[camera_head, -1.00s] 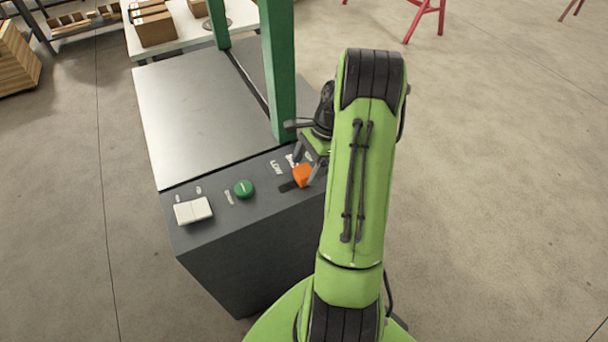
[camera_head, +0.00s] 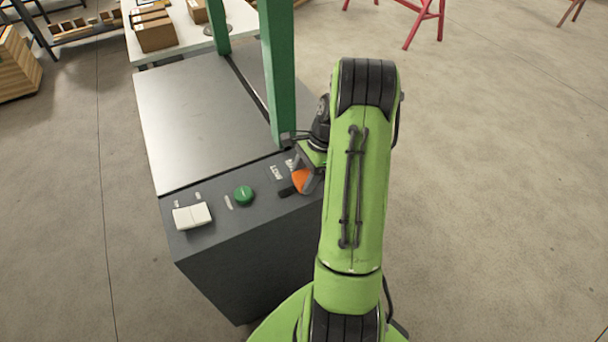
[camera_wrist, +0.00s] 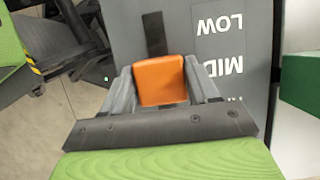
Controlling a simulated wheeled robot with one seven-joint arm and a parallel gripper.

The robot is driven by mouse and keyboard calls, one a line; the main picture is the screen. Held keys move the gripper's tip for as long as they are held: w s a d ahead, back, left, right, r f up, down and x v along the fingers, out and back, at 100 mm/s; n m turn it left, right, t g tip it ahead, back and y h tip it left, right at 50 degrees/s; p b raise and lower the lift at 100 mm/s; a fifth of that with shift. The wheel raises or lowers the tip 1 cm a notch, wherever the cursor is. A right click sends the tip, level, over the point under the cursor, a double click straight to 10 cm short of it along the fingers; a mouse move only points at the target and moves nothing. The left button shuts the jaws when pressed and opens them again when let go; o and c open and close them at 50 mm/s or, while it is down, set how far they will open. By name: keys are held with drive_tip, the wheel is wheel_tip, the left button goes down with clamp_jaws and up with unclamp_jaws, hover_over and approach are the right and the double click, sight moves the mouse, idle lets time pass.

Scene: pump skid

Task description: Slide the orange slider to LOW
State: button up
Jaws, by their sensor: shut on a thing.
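The orange slider (camera_head: 300,181) sits in its dark slot on the top of the grey console. My gripper (camera_head: 308,178) reaches down over it from the right and hides part of it. In the wrist view the orange slider (camera_wrist: 160,80) is between the two grey fingers of my gripper (camera_wrist: 160,76), which are shut on it. The bare slot (camera_wrist: 155,33) runs from the slider towards the LOW label (camera_wrist: 220,23). The slider is roughly beside the MID label (camera_wrist: 224,66), towards the third label, which is mostly hidden by my gripper.
The console (camera_head: 240,255) also carries a green round knob (camera_head: 243,194) and a white rocker switch (camera_head: 192,215). A green post (camera_head: 279,70) stands close behind my gripper. Boxes (camera_head: 154,30) lie on a white table at the back.

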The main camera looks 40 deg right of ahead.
sight(280, 195)
drive_tip(key=a, duration=0.1)
drive_tip(key=w+a+p, duration=0.1)
drive_tip(key=a, duration=0.3)
drive_tip(key=shift+w+a+p, duration=0.1)
drive_tip(key=shift+w+p, duration=0.15)
drive_tip(key=shift+p, duration=0.1)
drive_tip(key=o, duration=1.4)
drive_tip(key=shift+a, duration=0.1)
drive_tip(key=shift+r, duration=0.1)
drive_tip(key=p+v, duration=0.4)
drive_tip(key=v, duration=1.1)
drive_tip(key=shift+s+d+r, duration=0.1)
drive_tip(key=shift+d+r, duration=0.1)
drive_tip(key=shift+d, duration=0.05)
